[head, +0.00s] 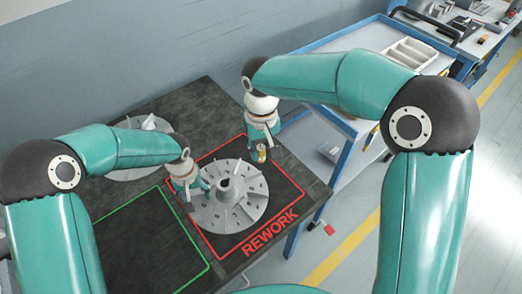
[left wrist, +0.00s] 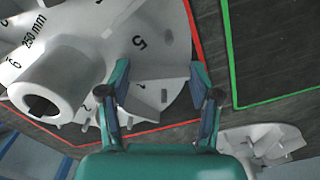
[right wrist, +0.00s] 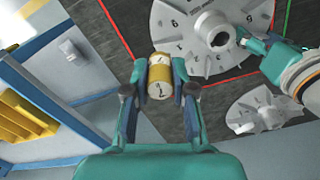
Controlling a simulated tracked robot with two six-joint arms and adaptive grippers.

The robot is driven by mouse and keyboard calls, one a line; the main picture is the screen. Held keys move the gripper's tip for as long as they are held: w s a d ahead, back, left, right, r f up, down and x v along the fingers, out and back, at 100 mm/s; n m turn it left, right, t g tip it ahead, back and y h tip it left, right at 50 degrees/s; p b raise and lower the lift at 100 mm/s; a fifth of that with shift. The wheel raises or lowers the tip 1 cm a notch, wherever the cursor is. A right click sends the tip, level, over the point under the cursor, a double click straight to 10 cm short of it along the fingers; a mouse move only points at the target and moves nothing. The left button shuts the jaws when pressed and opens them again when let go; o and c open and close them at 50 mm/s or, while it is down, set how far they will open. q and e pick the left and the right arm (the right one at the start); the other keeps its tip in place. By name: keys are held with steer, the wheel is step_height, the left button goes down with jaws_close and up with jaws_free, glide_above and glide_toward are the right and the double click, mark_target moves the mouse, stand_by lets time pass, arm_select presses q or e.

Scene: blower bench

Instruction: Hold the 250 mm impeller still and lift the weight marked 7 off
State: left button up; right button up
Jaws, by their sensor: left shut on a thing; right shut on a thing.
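The grey 250 mm impeller (head: 226,212) lies flat inside the red REWORK outline. Its hub, "250 mm" mark and numbered positions show in the left wrist view (left wrist: 140,25), and part of it shows in the right wrist view (right wrist: 205,48). My left gripper (head: 203,189) is at the impeller's left rim, its fingers (left wrist: 163,78) shut on a vane. My right gripper (head: 261,147) is shut on a brass-coloured weight (right wrist: 160,80) beyond the impeller's far rim. The weight appears clear of the impeller; its mark looks like an inverted 7. It also shows in the head view (head: 261,155).
Another pale impeller (head: 140,171) lies at the bench's back left. A green-outlined area (head: 150,240) left of the rework area is empty. A blue-framed bench (head: 335,48) with a white tray (head: 408,54) stands at the back right.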

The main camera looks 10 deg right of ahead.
arm_select(q)
steer(key=shift+s+f, duration=0.25)
steer(key=o, duration=1.7)
steer(key=shift+w+r, duration=0.1)
steer(key=shift+w, duration=0.05)
steer(key=shift+w+r, duration=0.1)
steer(key=shift+r, duration=0.1)
steer(key=shift+r, duration=0.35)
step_height(320, 180, up, 11)
steer(key=shift+f, duration=0.1)
